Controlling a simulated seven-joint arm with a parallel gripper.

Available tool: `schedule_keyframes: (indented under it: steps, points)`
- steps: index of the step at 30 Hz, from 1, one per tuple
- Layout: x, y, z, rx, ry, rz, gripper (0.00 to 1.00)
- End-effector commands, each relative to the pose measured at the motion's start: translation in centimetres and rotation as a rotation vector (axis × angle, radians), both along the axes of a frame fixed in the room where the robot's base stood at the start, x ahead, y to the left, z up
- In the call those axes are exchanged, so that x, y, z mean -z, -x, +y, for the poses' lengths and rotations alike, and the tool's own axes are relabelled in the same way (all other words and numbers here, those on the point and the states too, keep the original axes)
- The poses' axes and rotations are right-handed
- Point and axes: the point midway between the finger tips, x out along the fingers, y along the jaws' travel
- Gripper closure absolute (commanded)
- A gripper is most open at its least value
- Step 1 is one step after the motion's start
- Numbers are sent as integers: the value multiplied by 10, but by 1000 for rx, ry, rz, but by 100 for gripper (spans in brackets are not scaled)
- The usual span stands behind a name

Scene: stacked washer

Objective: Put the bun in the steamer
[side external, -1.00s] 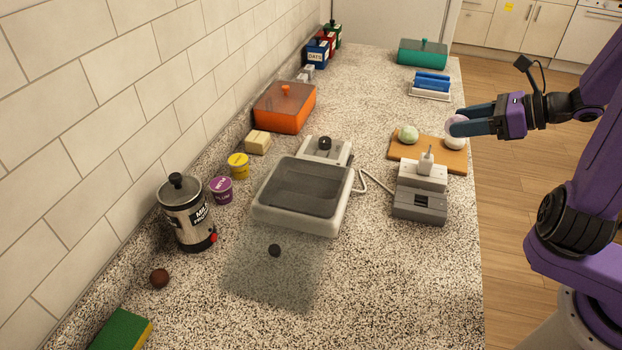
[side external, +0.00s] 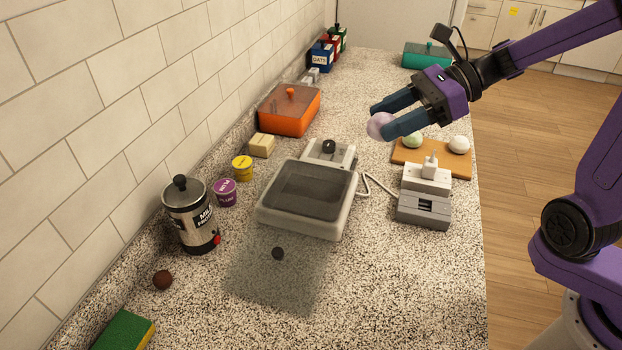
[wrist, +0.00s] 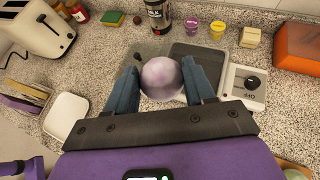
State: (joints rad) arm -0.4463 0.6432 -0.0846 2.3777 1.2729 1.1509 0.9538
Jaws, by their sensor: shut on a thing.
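My gripper (side external: 381,120) is shut on a pale purple bun (side external: 379,127), held in the air above the counter, between the cutting board and the steamer. In the wrist view the bun (wrist: 162,79) sits between both fingers. The steamer is a low white appliance (side external: 297,226) with a dark, uncovered basin and a dial at its back; its basin (wrist: 197,62) is partly hidden by a finger in the wrist view. A clear lid (side external: 300,270) with a dark knob lies flat on the counter in front of it.
A cutting board (side external: 433,168) holds a green bun (side external: 412,140) and a white bun (side external: 459,144). A grey power box (side external: 424,209) with a plug and cable stands right of the steamer. A milk frother (side external: 190,215), tubs and an orange box (side external: 289,112) line the wall.

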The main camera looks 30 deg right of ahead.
Motion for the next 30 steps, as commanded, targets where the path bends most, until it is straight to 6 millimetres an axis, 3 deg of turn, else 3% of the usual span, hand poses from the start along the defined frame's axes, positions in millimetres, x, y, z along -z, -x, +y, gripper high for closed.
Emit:
schedule_keyframes:
  steps: [5, 18, 30]
  points:
    - [9, -17, 10, -7, -1, 4, 82]
    - [44, -84, 41, -6, 0, 5, 82]
    - [90, -119, 55, -4, -1, 2, 82]
